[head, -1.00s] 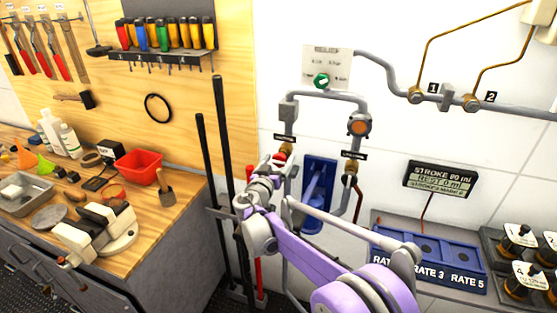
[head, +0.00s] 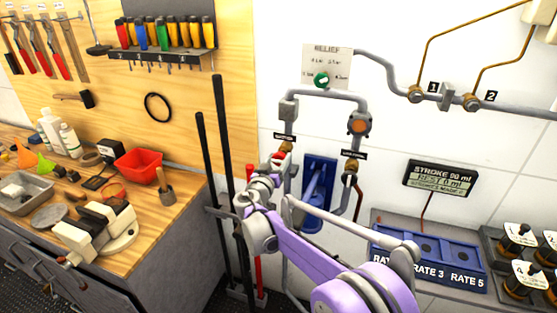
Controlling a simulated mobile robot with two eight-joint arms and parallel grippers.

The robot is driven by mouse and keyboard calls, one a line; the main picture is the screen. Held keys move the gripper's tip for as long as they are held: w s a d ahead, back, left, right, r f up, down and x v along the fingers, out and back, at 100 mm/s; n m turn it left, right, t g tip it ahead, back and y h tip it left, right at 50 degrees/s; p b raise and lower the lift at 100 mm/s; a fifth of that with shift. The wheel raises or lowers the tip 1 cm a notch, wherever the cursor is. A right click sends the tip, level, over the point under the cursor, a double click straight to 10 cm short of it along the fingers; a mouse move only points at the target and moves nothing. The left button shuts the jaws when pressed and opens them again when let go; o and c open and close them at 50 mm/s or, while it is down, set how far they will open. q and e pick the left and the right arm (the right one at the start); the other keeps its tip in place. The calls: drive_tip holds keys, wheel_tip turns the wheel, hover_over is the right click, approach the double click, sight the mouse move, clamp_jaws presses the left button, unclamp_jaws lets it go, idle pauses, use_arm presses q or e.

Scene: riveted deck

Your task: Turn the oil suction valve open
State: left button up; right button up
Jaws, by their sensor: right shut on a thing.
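The valve (head: 281,155) with a red handle is on the left-hand pipe, below a small black label (head: 284,137) too small to read surely. My right gripper (head: 275,163) is at this valve, shut on its red handle. The fingers and wrist hide most of the handle, so its exact angle cannot be told. My purple right arm reaches up to it from the lower right. My left gripper is not in view.
A blue pump (head: 318,190) stands right behind my arm. A second brass valve (head: 351,168) is on the pipe to its right. The relief panel (head: 325,68) is above. Dark upright bars (head: 203,150) and a cluttered workbench (head: 150,228) are at left.

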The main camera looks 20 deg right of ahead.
drive_tip(key=n+p, duration=0.1)
drive_tip(key=n, duration=0.2)
drive_tip(key=shift+n, duration=0.4)
drive_tip(key=n, duration=0.4)
drive_tip(key=shift+w+a+n, duration=0.1)
drive_tip(key=shift+n, duration=0.2)
drive_tip(key=n, duration=0.4)
drive_tip(key=shift+f+n, duration=0.15)
drive_tip(key=shift+n, duration=0.15)
drive_tip(key=n, duration=0.4)
drive_tip(key=shift+f+n, duration=0.1)
drive_tip(key=shift+n, duration=0.2)
drive_tip(key=o, duration=1.4)
drive_tip(key=shift+a+b, duration=0.1)
drive_tip(key=shift+b, duration=0.2)
